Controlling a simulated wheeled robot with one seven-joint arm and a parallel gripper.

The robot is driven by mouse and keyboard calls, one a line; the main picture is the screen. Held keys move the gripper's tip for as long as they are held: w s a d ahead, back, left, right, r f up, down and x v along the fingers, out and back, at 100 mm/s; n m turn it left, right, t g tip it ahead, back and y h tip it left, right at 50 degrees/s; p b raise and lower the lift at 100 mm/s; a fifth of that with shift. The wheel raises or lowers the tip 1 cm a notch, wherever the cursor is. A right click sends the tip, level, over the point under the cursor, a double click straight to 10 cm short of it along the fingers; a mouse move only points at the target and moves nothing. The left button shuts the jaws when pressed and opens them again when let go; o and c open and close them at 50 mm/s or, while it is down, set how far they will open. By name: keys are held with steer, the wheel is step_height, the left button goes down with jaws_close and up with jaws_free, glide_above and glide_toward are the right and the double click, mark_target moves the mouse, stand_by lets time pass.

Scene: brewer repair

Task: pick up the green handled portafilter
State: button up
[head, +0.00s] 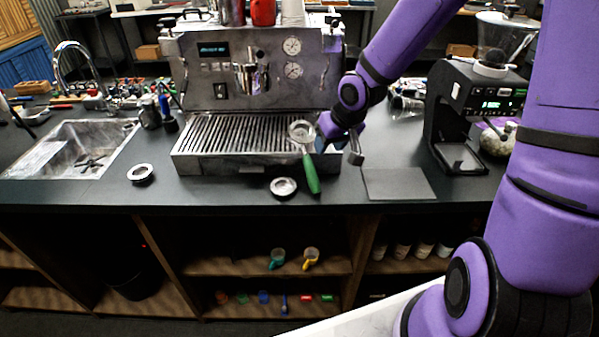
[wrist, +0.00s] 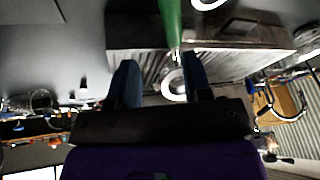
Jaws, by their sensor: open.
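The green handled portafilter (head: 312,174) has its round metal basket end at the right front of the espresso machine's drip tray, with its green handle pointing toward me over the counter. In the wrist view its green handle (wrist: 170,22) enters from the top and its metal ring sits between the fingers in the picture, nearer the right finger. My gripper (head: 338,147) is just right of the portafilter's head in the head view. Its two fingers (wrist: 158,66) are apart and nothing is clamped between them. Whether a finger touches the portafilter cannot be told.
The espresso machine (head: 255,75) stands close behind. Two round metal pieces lie on the counter, one left (head: 140,173) and one beside the handle (head: 283,187). A grey mat (head: 398,184) and a grinder (head: 462,120) are right. A sink (head: 75,148) is left.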

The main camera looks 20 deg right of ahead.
mark_target(311, 164)
steer(key=shift+a+x, duration=0.2)
steer(key=shift+x, duration=0.9)
steer(key=shift+a+x, duration=0.15)
steer(key=shift+x, duration=0.9)
steer(key=shift+a+x, duration=0.2)
steer(key=shift+x, duration=0.9)
steer(key=shift+a+x, duration=0.15)
steer(key=shift+x, duration=1.05)
steer(key=shift+a+x, duration=0.15)
steer(key=shift+x, duration=1.1)
steer(key=shift+r, duration=0.1)
steer(key=shift+w, duration=0.1)
jaws_close()
